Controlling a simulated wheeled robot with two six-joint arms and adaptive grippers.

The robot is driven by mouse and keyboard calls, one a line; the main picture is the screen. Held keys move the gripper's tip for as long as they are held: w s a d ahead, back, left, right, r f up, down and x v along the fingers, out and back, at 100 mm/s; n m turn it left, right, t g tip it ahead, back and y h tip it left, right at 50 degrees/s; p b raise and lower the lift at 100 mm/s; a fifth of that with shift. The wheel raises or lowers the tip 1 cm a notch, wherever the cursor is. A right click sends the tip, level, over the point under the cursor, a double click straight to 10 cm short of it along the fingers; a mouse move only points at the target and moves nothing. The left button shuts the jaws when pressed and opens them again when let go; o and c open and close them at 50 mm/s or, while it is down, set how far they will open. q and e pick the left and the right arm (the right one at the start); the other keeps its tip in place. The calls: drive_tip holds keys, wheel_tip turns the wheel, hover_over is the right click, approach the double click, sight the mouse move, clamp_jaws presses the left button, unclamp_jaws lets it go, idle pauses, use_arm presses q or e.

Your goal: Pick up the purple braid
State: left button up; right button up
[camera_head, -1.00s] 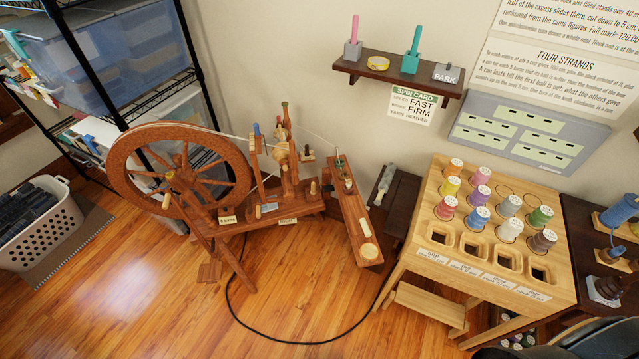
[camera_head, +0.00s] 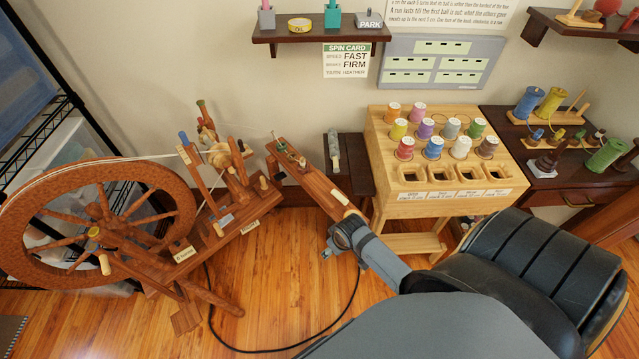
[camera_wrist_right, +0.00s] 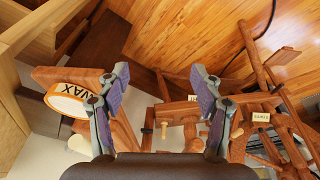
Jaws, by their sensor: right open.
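The purple braid (camera_head: 425,128) stands in the back part of the light wooden rack (camera_head: 388,188), among several white-topped braids of other colours. It is upright between the yellow and the grey ones. My right arm reaches in from the bottom right of the head view. Its gripper (camera_head: 340,240) is over the near end of the spinning wheel's wooden arm, left of the rack and apart from the braid. In the right wrist view the gripper (camera_wrist_right: 160,85) is open with nothing between its fingers. The purple braid does not show in that view. My left gripper is not in view.
The spinning wheel (camera_head: 100,225) stands at the left, with a black cable on the floor. A wall shelf (camera_head: 320,34) hangs above. A dark table (camera_head: 560,160) with spools is right of the rack. A WAX label (camera_wrist_right: 75,103) lies near the gripper.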

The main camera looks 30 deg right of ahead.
drive_tip(key=w+r+b, duration=0.1)
drive_tip(key=w+r, duration=0.2)
drive_tip(key=r, duration=0.5)
drive_tip(key=t+y, duration=0.1)
approach(321, 177)
drive_tip(key=shift+n, duration=0.3)
drive_tip(key=x, duration=0.1)
drive_tip(key=b+x, duration=0.1)
drive_tip(key=x, duration=0.1)
drive_tip(key=d+x, duration=0.1)
drive_tip(key=x, duration=0.1)
drive_tip(key=shift+s+f, duration=0.2)
drive_tip(key=shift+s, duration=0.05)
drive_tip(key=x, duration=0.3)
drive_tip(key=a+b+x, duration=0.1)
drive_tip(key=x, duration=0.1)
drive_tip(key=shift+w, duration=0.3)
drive_tip(key=shift+s+r, duration=0.1)
drive_tip(key=c, duration=1.3)
drive_tip(key=shift+o, duration=0.2)
